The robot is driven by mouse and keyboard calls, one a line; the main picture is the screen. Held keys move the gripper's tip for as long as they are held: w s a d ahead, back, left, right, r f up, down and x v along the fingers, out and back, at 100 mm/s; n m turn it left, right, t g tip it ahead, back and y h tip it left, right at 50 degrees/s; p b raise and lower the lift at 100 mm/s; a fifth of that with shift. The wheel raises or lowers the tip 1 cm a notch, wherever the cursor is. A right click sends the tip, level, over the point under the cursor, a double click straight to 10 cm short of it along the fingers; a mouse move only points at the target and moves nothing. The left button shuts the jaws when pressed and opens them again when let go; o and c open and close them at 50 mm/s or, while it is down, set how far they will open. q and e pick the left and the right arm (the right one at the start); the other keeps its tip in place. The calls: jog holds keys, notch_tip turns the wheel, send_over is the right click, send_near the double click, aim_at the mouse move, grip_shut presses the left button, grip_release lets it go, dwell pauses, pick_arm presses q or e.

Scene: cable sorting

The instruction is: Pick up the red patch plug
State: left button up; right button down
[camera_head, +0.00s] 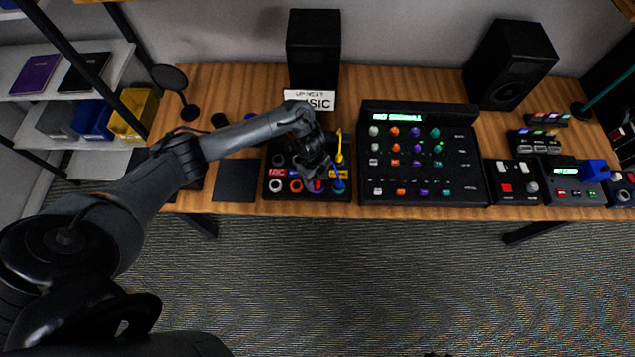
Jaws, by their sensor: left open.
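The patch panel (268,194) is a dark box on the wooden table, left of the large mixer, with coloured ring sockets along its front. My left gripper (317,183) is over the panel, pointing down, and is open. A small red spot, likely the red patch plug (317,186), shows right at the fingertips, partly hidden by them. I cannot tell whether the fingers touch it. A yellow cable (339,148) and a blue cable (339,183) stand at the panel's right side. My right gripper is not in view.
A large black mixer (420,195) with coloured knobs stands just right of the panel. A speaker (313,40) and a white sign (320,100) stand behind it. Smaller control boxes (513,183) sit further right. A dark flat pad (236,180) lies left of the panel.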

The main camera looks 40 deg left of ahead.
pick_arm(q)
jog(key=shift+f, duration=0.3)
jog(key=shift+c, duration=0.4)
grip_shut()
jog(key=shift+r, duration=0.1)
